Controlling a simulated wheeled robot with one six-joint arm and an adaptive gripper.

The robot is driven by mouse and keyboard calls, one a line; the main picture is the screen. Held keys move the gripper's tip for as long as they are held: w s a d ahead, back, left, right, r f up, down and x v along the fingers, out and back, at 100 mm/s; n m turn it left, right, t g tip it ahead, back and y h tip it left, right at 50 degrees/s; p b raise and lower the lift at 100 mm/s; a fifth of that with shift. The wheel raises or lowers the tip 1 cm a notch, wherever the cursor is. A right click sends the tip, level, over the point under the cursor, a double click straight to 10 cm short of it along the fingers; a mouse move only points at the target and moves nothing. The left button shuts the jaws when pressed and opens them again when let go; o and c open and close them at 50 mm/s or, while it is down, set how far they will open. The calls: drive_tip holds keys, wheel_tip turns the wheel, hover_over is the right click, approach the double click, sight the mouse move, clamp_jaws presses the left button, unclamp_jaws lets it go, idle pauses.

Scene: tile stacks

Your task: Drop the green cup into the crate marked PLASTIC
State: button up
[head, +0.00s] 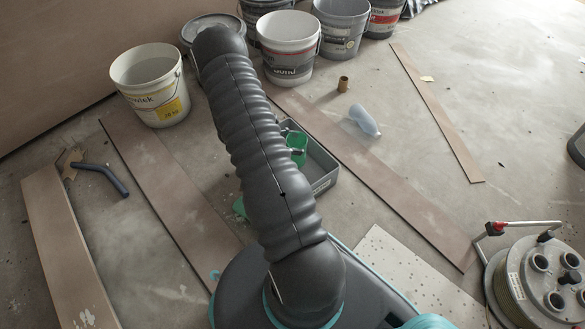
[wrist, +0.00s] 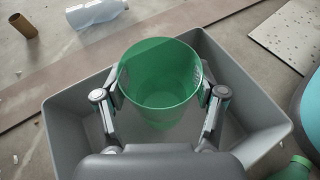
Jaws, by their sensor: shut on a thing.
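The green cup (wrist: 160,95) is upright between the two fingers of my gripper (wrist: 160,89), which is shut on it. In the wrist view the cup is over the inside of a grey crate (wrist: 262,112), within its walls. I cannot tell how far its base is above the crate floor. In the head view my arm partly hides the cup (head: 297,143) and the crate (head: 327,181). Marks on the crate's side are too small to read, so I cannot tell if it says PLASTIC.
A green bottle (wrist: 293,170) lies outside the crate at the wrist view's lower right. A clear bottle (head: 364,120) and a brown tube (head: 343,84) are on the floor beyond. Buckets (head: 150,85) stand behind, boards (head: 165,180) lie around, and a cable reel (head: 540,280) is at right.

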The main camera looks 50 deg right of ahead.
drive_tip(key=o, duration=1)
drive_tip(key=shift+w, duration=0.1)
drive_tip(key=v, duration=1.2)
drive_tip(key=shift+r, duration=0.1)
